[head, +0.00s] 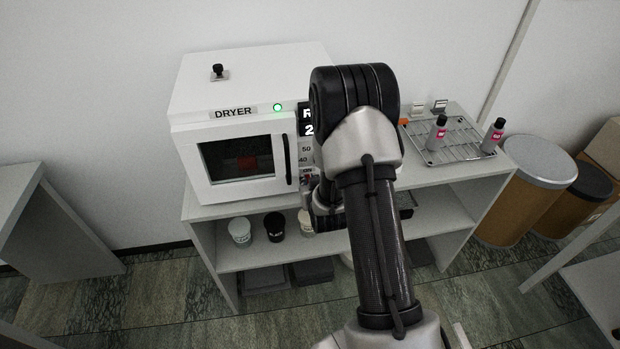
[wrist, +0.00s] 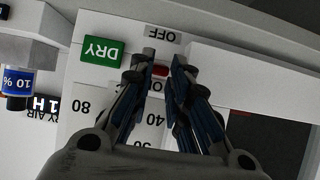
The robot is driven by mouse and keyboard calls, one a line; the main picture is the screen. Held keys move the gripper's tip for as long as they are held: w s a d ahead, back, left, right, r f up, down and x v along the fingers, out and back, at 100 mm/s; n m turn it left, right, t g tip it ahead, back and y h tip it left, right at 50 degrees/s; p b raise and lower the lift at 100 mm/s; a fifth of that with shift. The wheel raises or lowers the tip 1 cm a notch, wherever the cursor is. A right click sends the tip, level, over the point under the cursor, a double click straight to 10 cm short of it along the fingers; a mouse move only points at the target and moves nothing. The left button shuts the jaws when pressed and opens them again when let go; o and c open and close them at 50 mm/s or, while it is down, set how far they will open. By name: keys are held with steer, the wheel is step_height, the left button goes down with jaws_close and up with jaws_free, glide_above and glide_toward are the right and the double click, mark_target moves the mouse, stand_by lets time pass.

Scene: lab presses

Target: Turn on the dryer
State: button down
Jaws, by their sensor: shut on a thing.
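The white dryer (head: 235,165) stands on a shelf unit, its door closed and a dark window in front. A green light (head: 278,107) glows on its upper front edge beside the DRYER label. In the wrist view its panel appears upside down, with a small red switch (wrist: 160,71) between the OFF label (wrist: 164,36) and a partly covered ON label. My gripper (wrist: 164,62) is at the panel with its fingers closed on the red switch, which shows between the tips. In the head view my arm hides most of the panel and the gripper's tips.
The dryer's vertical black door handle (head: 287,159) is left of my arm. A wire rack (head: 456,146) with two small bottles is on the shelf top at right. Cups (head: 239,231) stand on the lower shelf. Drums (head: 540,165) stand on the floor at right.

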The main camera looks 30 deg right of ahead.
steer(key=shift+w+r+g+p, duration=0.25)
steer(key=shift+r+g+p, duration=0.3)
steer(key=shift+g+p, duration=0.35)
steer(key=c, duration=1.8)
jaws_free()
steer(key=shift+f, duration=0.1)
